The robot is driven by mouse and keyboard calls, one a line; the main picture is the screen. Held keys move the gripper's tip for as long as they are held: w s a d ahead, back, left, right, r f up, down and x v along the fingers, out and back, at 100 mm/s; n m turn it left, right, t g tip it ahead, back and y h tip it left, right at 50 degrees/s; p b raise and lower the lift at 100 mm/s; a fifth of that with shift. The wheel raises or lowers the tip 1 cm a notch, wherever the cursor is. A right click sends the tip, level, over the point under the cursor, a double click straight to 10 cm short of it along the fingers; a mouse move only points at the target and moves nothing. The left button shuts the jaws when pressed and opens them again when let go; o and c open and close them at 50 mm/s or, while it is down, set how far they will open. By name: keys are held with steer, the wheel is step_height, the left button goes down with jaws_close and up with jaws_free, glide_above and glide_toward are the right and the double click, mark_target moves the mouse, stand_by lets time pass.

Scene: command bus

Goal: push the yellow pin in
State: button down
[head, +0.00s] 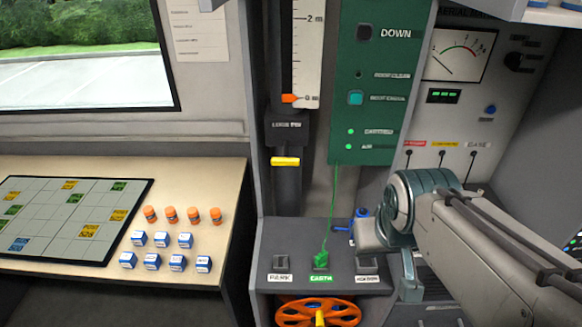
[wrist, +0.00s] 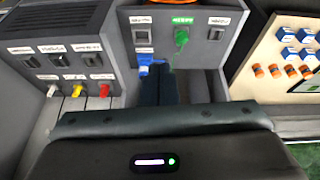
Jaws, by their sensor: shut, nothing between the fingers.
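The yellow pin (head: 285,161) is a short horizontal bar on a dark vertical housing, just below a label that seems to read "LOCK PIN" (head: 287,125). It is upper middle in the head view and does not show in the wrist view. My gripper (wrist: 165,72) is shut and empty, its dark fingers side by side in the wrist view. In the head view my arm comes from the right, with its wrist over the grey socket console, lower and to the right of the pin and apart from it. The fingers are mostly hidden there.
The grey console (head: 300,235) bears a green plug (head: 321,258) with a cord. A blue plug (wrist: 146,64) is close to my fingers. An orange handwheel (head: 318,312) is below. A green panel (head: 378,70) stands right of the pin. A desk with bottles and boxes is left.

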steer(key=w+d+n+t+b, duration=0.3)
steer(key=w+n+t+b, duration=0.6)
steer(key=w, duration=0.6)
steer(key=s+a+f+n+y+b, duration=0.2)
steer(key=a+n+y+b, duration=0.4)
steer(key=a+n+y, duration=0.5)
steer(key=n+y, duration=0.1)
steer(key=n, duration=0.5)
steer(key=shift+f, duration=0.2)
steer(key=shift+w, duration=0.1)
steer(key=p, duration=0.1)
glide_toward(280, 163)
steer(key=s+a+x, duration=0.1)
steer(key=x, duration=0.4)
steer(key=shift+w+d+f, duration=0.1)
steer(key=shift+w+d, duration=0.2)
steer(key=shift+w, duration=0.5)
